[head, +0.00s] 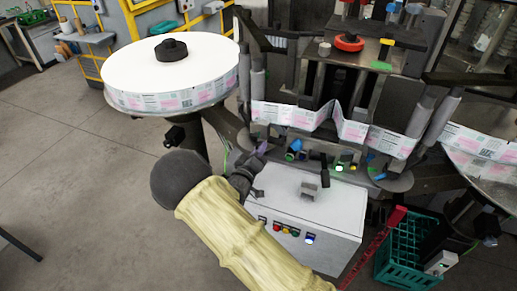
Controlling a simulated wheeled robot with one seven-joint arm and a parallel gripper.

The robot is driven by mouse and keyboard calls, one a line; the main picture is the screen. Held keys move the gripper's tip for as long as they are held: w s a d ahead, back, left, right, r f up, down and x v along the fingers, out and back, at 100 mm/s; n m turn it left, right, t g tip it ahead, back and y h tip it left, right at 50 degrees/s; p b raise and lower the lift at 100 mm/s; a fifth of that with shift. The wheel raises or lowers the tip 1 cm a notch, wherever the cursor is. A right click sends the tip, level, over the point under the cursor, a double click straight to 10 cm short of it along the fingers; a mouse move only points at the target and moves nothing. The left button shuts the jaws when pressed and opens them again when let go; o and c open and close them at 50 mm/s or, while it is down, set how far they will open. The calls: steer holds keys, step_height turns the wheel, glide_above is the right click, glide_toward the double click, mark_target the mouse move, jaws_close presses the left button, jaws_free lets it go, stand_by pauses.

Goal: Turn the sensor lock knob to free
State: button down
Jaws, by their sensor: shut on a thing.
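My gripper (256,163) is left of centre in the head view, at the left front edge of the labeller above the white control box. Its dark fingers are shut on a small part there, which looks like the sensor lock knob. The fingers hide most of that knob, and I cannot read which way it is turned. A blue knob (294,150) sits just right of the fingertips, apart from them. My padded beige arm comes up from the bottom of the picture.
A large white label reel (170,70) stands at left. The label web (290,115) crosses the machine to the right. The white control box (318,208) carries several coloured buttons. A green crate (408,252) is at lower right. Open floor lies at left.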

steer(key=n+p, duration=0.3)
steer(key=n, duration=1.6)
steer(key=shift+r+p, duration=0.2)
steer(key=shift+p, duration=0.15)
steer(key=c, duration=1.2)
jaws_free()
steer(key=shift+f, duration=0.1)
